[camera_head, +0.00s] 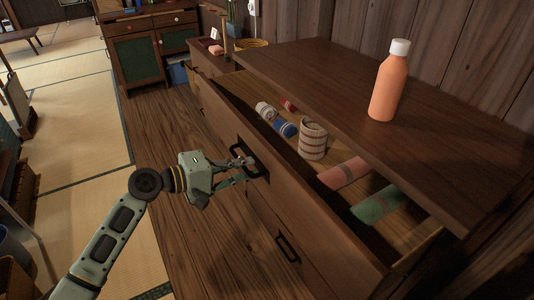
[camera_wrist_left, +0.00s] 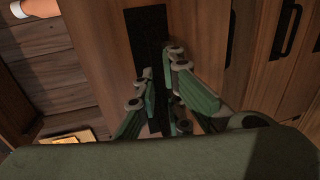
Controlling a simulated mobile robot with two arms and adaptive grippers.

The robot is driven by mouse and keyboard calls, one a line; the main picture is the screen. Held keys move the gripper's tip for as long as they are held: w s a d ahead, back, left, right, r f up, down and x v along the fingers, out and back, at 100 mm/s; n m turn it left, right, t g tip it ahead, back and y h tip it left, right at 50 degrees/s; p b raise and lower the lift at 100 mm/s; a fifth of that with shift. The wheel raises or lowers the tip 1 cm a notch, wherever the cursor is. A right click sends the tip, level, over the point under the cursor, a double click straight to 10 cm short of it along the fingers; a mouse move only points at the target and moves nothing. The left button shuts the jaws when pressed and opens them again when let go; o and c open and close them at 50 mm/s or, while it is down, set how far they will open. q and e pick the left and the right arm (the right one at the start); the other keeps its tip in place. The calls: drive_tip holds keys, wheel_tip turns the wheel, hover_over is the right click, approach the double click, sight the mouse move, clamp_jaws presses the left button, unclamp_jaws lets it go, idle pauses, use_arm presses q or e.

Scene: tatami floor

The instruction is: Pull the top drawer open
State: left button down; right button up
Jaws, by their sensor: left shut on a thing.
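The top drawer (camera_head: 290,185) of the brown wooden dresser stands pulled out, and its inside shows. Its dark handle (camera_head: 243,150) is on the front face. My left gripper (camera_head: 247,167) is at this handle and shut on it; the fingers partly hide the grip. In the left wrist view the gripper's green fingers (camera_wrist_left: 165,95) close around the dark handle area (camera_wrist_left: 148,35). The drawer holds a woven cup (camera_head: 313,140), a blue and white roll (camera_head: 285,127), a pink roll (camera_head: 343,173) and a green roll (camera_head: 378,204). My right gripper is not in view.
An orange bottle (camera_head: 388,85) with a white cap stands on the dresser top (camera_head: 320,70). A lower drawer handle (camera_head: 287,248) sits below the open drawer. A green-doored cabinet (camera_head: 150,50) stands at the back. Wooden floor (camera_head: 180,130) is clear left of the dresser.

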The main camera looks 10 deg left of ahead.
use_arm(q)
drive_tip(key=f+v, duration=0.1)
drive_tip(key=v, duration=0.5)
drive_tip(key=shift+s+a, duration=0.2)
drive_tip(key=shift+a, duration=0.15)
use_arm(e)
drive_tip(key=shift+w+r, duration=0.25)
use_arm(q)
drive_tip(key=shift+f, duration=0.1)
drive_tip(key=c, duration=2.1)
unclamp_jaws()
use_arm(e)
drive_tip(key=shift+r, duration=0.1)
use_arm(q)
drive_tip(key=v, duration=1.2)
